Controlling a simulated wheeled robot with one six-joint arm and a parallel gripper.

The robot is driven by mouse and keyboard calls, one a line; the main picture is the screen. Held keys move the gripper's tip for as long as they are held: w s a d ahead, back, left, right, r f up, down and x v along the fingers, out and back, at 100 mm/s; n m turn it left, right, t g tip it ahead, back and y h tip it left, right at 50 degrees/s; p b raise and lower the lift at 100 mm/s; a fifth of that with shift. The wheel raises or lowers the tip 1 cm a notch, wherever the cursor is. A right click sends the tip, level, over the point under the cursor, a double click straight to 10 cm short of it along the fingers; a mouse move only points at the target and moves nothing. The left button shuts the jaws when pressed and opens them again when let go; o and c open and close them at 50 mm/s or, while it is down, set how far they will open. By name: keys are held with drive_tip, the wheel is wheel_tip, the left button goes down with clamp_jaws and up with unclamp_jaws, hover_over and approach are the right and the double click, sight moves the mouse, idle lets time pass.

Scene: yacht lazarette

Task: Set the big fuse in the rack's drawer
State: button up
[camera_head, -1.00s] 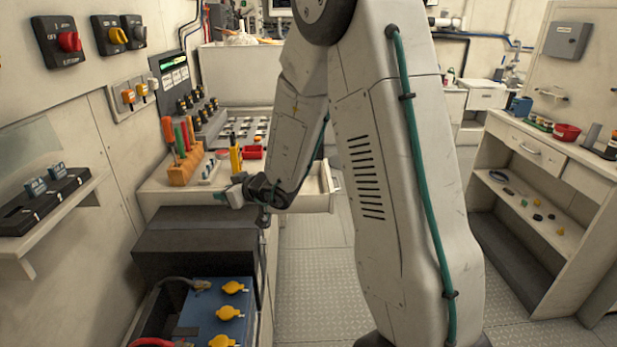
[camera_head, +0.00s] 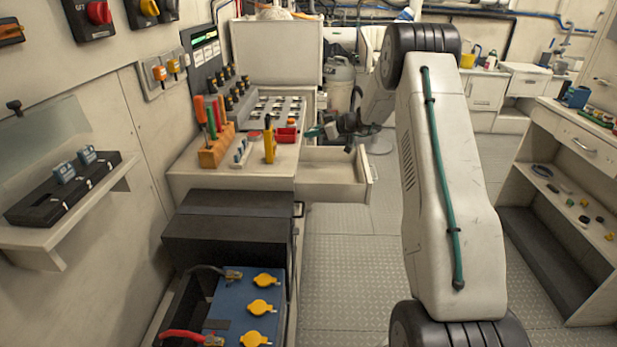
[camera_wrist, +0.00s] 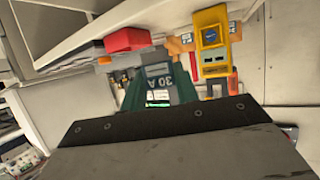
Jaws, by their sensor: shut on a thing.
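The big fuse (camera_wrist: 158,82), grey and marked "30 A", sits between my gripper's teal fingertips (camera_wrist: 160,92) in the wrist view. In the head view my gripper (camera_head: 318,132) is beside the counter's right edge, apparently above the open drawer (camera_head: 330,187). I cannot make out the fuse there. The drawer is pulled out to the right from the white cabinet under the rack panel (camera_head: 279,107). The visible part of its inside looks empty.
A yellow meter (camera_head: 269,142) and red bin (camera_head: 287,135) stand near the counter's right edge, close to my gripper. A wooden tool block (camera_head: 215,150) is farther left. Black box (camera_head: 225,228) and blue battery (camera_head: 235,305) are nearer. The floor to the right is open.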

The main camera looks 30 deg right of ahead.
wheel_tip(320, 180, down, 13)
drive_tip(key=shift+a+f, duration=0.1)
drive_tip(key=shift+f, duration=0.1)
drive_tip(key=w+a, duration=0.2)
drive_tip(key=w, duration=0.1)
drive_tip(key=shift+w+a, duration=0.25)
drive_tip(key=shift+w, duration=0.05)
drive_tip(key=shift+s+d+f, duration=0.1)
drive_tip(key=shift+d+f, duration=0.05)
drive_tip(key=shift+f, duration=0.4)
drive_tip(key=shift+f, duration=0.15)
drive_tip(key=shift+f, duration=0.4)
drive_tip(key=shift+f, duration=0.1)
